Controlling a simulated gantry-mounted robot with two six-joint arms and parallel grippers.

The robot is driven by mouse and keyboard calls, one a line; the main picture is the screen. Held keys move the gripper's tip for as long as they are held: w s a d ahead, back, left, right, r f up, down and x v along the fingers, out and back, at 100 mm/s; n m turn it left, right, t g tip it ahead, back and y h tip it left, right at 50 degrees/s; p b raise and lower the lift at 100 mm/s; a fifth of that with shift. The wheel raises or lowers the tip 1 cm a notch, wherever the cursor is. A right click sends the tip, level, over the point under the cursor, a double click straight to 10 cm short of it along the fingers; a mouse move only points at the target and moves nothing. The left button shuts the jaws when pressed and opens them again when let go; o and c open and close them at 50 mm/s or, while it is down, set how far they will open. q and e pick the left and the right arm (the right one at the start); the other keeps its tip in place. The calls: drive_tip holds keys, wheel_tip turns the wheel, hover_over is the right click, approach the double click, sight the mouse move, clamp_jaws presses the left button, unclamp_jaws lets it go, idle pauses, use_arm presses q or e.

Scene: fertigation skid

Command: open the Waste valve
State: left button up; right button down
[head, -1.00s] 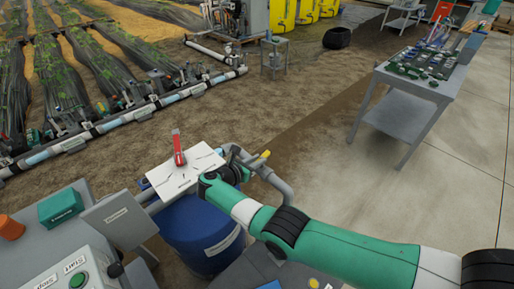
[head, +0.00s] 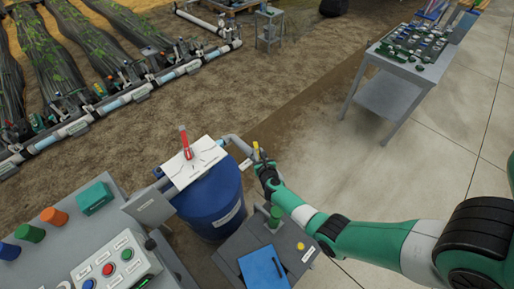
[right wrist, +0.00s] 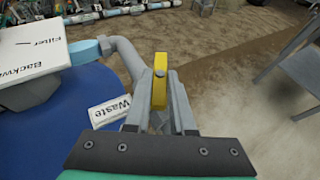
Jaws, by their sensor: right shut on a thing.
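The Waste valve's yellow handle (head: 256,151) stands at the end of a grey pipe beside the blue tank. In the right wrist view the yellow handle (right wrist: 160,82) points away from me, between my fingers. My right gripper (head: 262,164) is shut on it; its two grey fingers (right wrist: 161,112) sit on either side. A white "Waste" label (right wrist: 112,110) is just left of the fingers. The valve body is mostly hidden by the gripper. My left gripper is in neither current view.
A white plate (head: 208,158) marked Filter and Backwash with a red lever (head: 185,142) sits above the blue tank (head: 212,205). A control panel (head: 112,262) is at lower left. A blue clipboard (head: 262,268) lies on a grey surface. A tool table (head: 388,92) stands at back right.

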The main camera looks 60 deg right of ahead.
drive_tip(key=shift+s+d+r+n+t+y+p, duration=0.1)
drive_tip(key=shift+s+d+n+t+y+p, duration=0.05)
drive_tip(key=shift+n+t+y+p, duration=0.25)
drive_tip(key=shift+s+d+n+t+y+p, duration=0.15)
drive_tip(key=shift+n+t+y+p, duration=0.15)
drive_tip(key=shift+n+t, duration=0.15)
drive_tip(key=shift+d+n+t+y+p, duration=0.1)
drive_tip(key=shift+n+t+y+p, duration=0.35)
drive_tip(key=shift+n+y, duration=0.5)
drive_tip(key=shift+s+d+n+t+y, duration=0.1)
drive_tip(key=shift+n+t+y, duration=0.4)
drive_tip(key=shift+n+y, duration=0.2)
drive_tip(key=shift+f+n+t+y, duration=0.2)
drive_tip(key=shift+n+t+y, duration=0.1)
drive_tip(key=shift+n+y, duration=0.4)
drive_tip(key=c, duration=0.8)
unclamp_jaws()
drive_tip(key=shift+r, duration=0.1)
drive_tip(key=shift+o, duration=0.2)
